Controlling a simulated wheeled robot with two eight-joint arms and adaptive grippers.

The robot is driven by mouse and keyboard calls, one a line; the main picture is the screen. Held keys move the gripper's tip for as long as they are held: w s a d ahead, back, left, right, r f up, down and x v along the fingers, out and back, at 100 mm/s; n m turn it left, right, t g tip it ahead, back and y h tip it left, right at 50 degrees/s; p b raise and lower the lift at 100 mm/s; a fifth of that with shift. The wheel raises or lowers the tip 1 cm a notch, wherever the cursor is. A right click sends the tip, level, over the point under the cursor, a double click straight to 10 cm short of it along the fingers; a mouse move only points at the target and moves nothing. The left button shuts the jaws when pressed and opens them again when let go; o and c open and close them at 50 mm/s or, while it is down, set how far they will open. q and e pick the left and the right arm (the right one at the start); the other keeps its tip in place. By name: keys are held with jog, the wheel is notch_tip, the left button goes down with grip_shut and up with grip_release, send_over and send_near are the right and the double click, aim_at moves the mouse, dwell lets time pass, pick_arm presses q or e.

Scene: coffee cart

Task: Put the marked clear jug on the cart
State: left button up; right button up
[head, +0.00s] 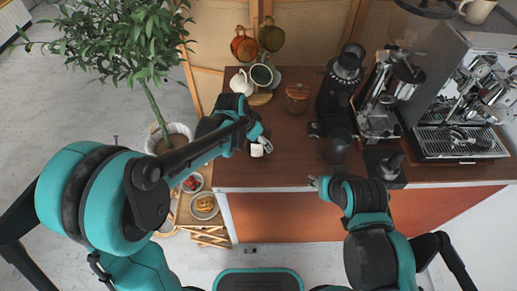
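The brown cart top (290,172) lies ahead of me. A dark, rounded, glossy vessel (335,147) stands on it near the front middle; I cannot tell whether it is the marked clear jug. My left gripper (262,142) is over the cart's left part, beside a small white cup-like thing (257,150). My arm partly hides that spot, and I cannot tell whether the fingers hold it. My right gripper (317,183) is at the cart's front edge, just in front of the dark vessel, apart from it. Its finger opening is too small to judge.
A coffee grinder (343,80), a brewer (380,105) and an espresso machine (465,110) fill the right. A white pitcher (241,82), hanging cups (243,47) and a wooden-lidded jar (297,94) are at the back. A potted plant (150,90) stands left. The front middle top is clear.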

pick_arm(q)
notch_tip(320, 180, down, 4)
jog(key=shift+r+b, duration=0.2)
jog(key=shift+b, duration=0.55)
jog(key=shift+f, duration=0.15)
jog(key=shift+f, duration=0.15)
jog(key=o, duration=1.3)
